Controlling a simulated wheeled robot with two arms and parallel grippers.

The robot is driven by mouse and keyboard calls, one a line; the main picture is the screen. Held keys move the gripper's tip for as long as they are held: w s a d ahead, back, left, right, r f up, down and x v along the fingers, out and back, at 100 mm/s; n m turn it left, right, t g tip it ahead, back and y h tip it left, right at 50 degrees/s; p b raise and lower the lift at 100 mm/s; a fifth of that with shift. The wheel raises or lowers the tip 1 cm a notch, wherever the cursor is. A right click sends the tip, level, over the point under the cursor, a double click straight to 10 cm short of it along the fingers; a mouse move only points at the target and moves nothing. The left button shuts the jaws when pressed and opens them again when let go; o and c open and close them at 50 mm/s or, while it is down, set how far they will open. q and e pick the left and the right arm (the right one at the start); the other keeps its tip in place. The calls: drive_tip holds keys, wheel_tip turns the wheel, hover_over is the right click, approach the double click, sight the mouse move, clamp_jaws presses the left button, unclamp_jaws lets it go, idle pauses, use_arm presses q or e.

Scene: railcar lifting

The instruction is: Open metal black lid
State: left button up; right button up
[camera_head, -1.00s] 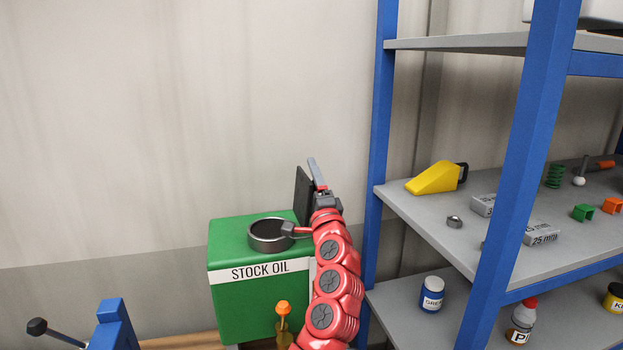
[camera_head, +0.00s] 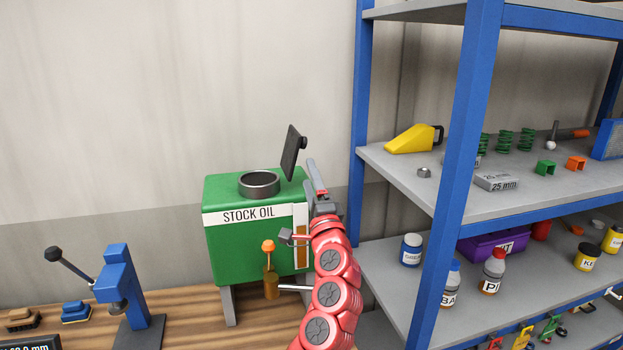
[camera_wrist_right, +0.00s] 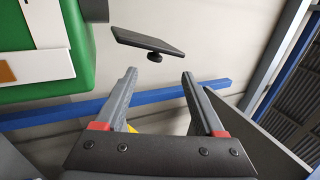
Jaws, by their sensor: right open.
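The black lid (camera_head: 292,152) stands raised and tilted at the right edge of the green STOCK OIL tank (camera_head: 222,192), in the head view. The round metal opening (camera_head: 259,184) on the tank top is uncovered. In the right wrist view the lid (camera_wrist_right: 150,44) shows as a dark plate with a round knob (camera_wrist_right: 155,57), beyond the fingers. My right gripper (camera_head: 317,178) is just right of and below the lid, apart from it. In the wrist view its fingers (camera_wrist_right: 160,92) are spread with nothing between them. My left gripper is not in view.
A blue-framed shelf (camera_head: 455,160) stands close on the right, with several jars, boxes and a yellow scoop (camera_head: 413,140). A blue press (camera_head: 118,285) stands on the wooden bench (camera_head: 190,318) at lower left. A tap with an orange knob (camera_head: 268,247) is on the tank front.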

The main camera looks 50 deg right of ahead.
sight(291, 162)
drive_tip(key=shift+w+d+f, duration=0.1)
drive_tip(key=shift+w, duration=0.05)
drive_tip(key=shift+c, duration=0.5)
drive_tip(key=shift+w+r, duration=0.1)
drive_tip(key=shift+r, duration=0.1)
drive_tip(key=shift+c, duration=1.3)
drive_tip(key=a+r+n+t+y, duration=0.1)
drive_tip(key=w+r+n+t+y+b, duration=0.1)
drive_tip(key=shift+a+r, duration=0.3)
drive_tip(key=shift+a, duration=0.05)
drive_tip(key=c, duration=0.5)
drive_tip(key=n+y, duration=0.1)
drive_tip(key=w+r+y+b, duration=0.1)
drive_tip(key=y, duration=0.1)
drive_tip(key=w+a+n+y+b, duration=0.1)
drive_tip(key=shift+r+n+t+y, duration=0.15)
drive_tip(key=shift+n+t+y, duration=0.15)
drive_tip(key=shift+t, duration=0.1)
clamp_jaws()
drive_tip(key=s+d+m+g+b, duration=0.35)
drive_tip(key=s+d, duration=0.25)
drive_tip(key=d, duration=0.4)
drive_tip(key=f+p+x, duration=0.1)
drive_tip(key=p+x, duration=0.4)
drive_tip(key=x, duration=0.5)
drive_tip(key=shift+w, duration=0.2)
